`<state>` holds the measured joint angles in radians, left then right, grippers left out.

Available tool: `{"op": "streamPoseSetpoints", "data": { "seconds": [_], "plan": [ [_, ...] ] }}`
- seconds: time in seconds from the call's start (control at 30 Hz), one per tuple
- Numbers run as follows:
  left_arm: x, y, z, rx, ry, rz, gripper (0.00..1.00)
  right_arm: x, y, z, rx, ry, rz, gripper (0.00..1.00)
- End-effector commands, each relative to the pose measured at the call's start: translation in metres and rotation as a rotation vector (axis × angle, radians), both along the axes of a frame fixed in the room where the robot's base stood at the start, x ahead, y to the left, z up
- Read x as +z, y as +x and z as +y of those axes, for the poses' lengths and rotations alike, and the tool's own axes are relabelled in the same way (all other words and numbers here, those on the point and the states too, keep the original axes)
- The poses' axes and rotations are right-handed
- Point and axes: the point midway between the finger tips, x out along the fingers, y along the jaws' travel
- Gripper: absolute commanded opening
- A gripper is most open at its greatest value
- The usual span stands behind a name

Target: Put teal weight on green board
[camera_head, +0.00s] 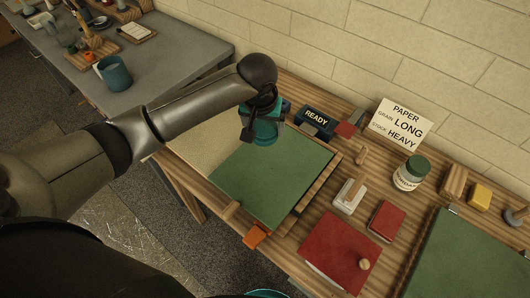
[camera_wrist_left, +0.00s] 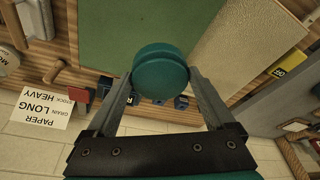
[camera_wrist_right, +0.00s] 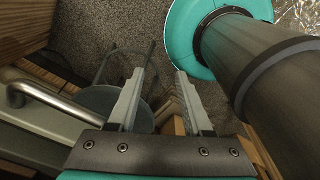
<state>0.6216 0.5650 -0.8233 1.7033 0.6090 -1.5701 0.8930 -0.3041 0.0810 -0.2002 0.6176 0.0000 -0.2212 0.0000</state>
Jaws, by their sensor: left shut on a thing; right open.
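The teal weight (camera_head: 266,132) is a round knobbed piece, held between the fingers of my left gripper (camera_head: 261,120). In the left wrist view the weight (camera_wrist_left: 160,72) sits between the two fingertips (camera_wrist_left: 162,78) of that shut gripper. It is over the back edge of the green board (camera_head: 270,182), near the board's back corner; I cannot tell the height of any gap below it. The green board also shows in the left wrist view (camera_wrist_left: 130,25). My right gripper (camera_wrist_right: 160,76) is open and empty in the right wrist view, away from the board.
A READY block (camera_head: 316,118) stands behind the board. A paper sign (camera_head: 402,124), a green-lidded jar (camera_head: 411,173), a red board (camera_head: 338,250) and a second green panel (camera_head: 475,255) are to the right. A grey table (camera_head: 165,50) with a blue mug (camera_head: 115,75) is at the left.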

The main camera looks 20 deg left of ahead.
Motion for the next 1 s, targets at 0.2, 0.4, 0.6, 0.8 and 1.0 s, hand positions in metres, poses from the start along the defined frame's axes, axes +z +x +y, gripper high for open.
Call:
{"op": "streamPoseSetpoints", "data": {
  "seconds": [0.2, 0.4, 0.6, 0.8, 1.0],
  "plan": [
    [-0.047, 0.001, -0.001, 0.000, -0.001, -0.002, 0.00, -0.006, 0.001, 0.000, 0.000, 0.000, -0.001, 0.50],
    [-0.066, 0.002, -0.001, -0.001, -0.001, -0.005, 0.00, -0.008, 0.002, 0.000, 0.000, 0.001, -0.003, 0.50],
    [-0.087, 0.001, -0.001, -0.002, -0.001, -0.003, 0.00, -0.011, 0.004, 0.000, 0.000, 0.000, -0.006, 0.50],
    [-0.108, 0.002, -0.001, -0.002, -0.002, -0.006, 0.00, -0.014, 0.004, 0.000, 0.000, 0.001, -0.008, 0.50],
    [-0.110, 0.002, -0.001, -0.002, -0.002, -0.006, 0.00, -0.014, 0.005, 0.000, 0.000, 0.001, -0.009, 0.50]
  ]
}}
